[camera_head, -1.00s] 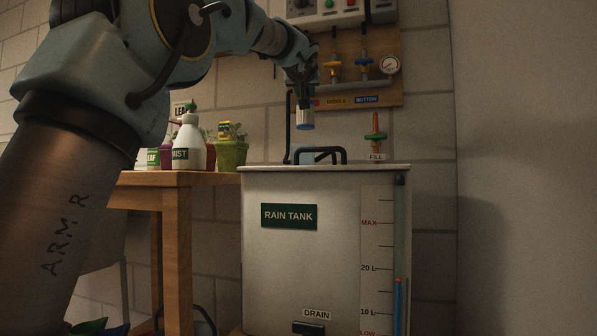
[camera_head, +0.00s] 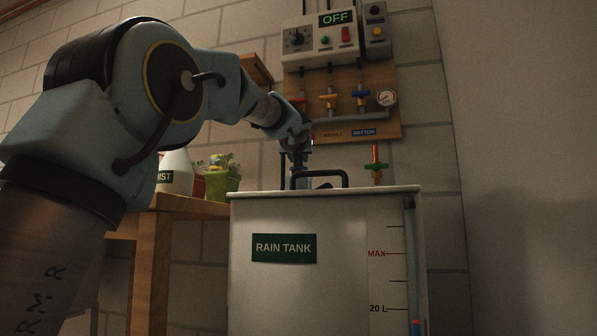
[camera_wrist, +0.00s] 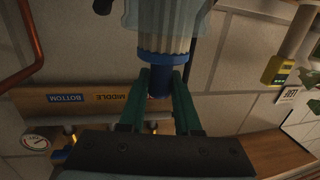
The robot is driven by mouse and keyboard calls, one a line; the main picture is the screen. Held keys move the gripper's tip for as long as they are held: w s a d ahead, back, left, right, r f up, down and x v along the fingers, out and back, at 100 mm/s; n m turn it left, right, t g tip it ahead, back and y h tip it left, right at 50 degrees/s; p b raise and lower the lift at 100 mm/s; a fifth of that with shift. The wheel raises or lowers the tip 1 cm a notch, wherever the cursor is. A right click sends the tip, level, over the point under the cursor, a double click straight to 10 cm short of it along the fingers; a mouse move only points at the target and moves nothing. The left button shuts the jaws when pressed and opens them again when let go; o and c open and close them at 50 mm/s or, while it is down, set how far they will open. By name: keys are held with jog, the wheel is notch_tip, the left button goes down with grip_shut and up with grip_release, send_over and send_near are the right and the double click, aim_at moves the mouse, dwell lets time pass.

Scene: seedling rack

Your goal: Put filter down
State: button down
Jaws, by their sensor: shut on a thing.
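My gripper (camera_wrist: 162,95) is shut on the filter (camera_wrist: 165,57), with one dark green finger on each side of its blue end. The filter has a blue collar and a pale ribbed body, pointing away from my palm. A pale blue see-through housing (camera_wrist: 207,8) appears around the ribbed part in the wrist view; how deep the filter sits is unclear. In the head view, my gripper (camera_head: 297,150) points down just above the rain tank (camera_head: 340,270), behind its black handle (camera_head: 345,179). The filter is mostly hidden there.
Behind the tank, a board carries coloured valves (camera_head: 329,97), a gauge (camera_head: 387,97) and a control box (camera_head: 322,42) reading OFF. A wooden table (camera_head: 185,202) with a white bottle (camera_head: 176,170) and a green pot (camera_head: 217,184) stands left of the tank.

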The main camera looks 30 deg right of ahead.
jog(key=shift+f, duration=0.75)
jog(key=shift+f, duration=0.1)
jog(key=shift+f+b, duration=0.25)
jog(key=shift+b, duration=0.25)
jog(key=c, duration=0.6)
grip_release()
jog(key=shift+r, duration=0.15)
